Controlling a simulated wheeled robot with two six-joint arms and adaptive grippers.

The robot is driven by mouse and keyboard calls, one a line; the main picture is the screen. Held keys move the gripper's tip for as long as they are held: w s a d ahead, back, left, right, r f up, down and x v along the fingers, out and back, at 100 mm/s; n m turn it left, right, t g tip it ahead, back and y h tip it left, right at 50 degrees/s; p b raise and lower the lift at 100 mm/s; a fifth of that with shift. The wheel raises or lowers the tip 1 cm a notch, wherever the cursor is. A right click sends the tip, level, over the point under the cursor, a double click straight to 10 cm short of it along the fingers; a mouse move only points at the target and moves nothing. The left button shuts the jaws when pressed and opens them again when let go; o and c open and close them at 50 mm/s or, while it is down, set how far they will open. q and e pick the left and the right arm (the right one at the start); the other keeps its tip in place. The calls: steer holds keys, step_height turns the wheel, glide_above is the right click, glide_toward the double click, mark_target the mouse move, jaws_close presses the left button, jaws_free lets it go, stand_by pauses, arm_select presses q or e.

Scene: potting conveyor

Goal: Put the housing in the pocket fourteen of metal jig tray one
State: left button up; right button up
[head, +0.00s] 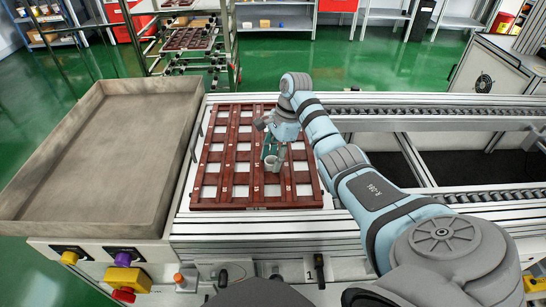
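The jig tray (256,197) is a reddish-brown grid with white-bottomed square pockets and small numbers on its bars. It lies flat on the conveyor bench. My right gripper (272,158) points down over the right-middle part of the tray. The gripper and my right arm hide some pockets at the right. The pockets that show look empty. My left gripper is not in view.
A large empty grey bin (52,218) stands left of the tray. A conveyor rail (440,111) runs to the right behind my arm. Control buttons (125,278) sit at the front left edge. A rack (190,45) with similar trays stands behind.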

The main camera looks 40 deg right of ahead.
steer(key=p+v, duration=0.6)
steer(key=v, duration=0.6)
steer(key=shift+r+p, duration=0.2)
steer(key=shift+p, duration=0.15)
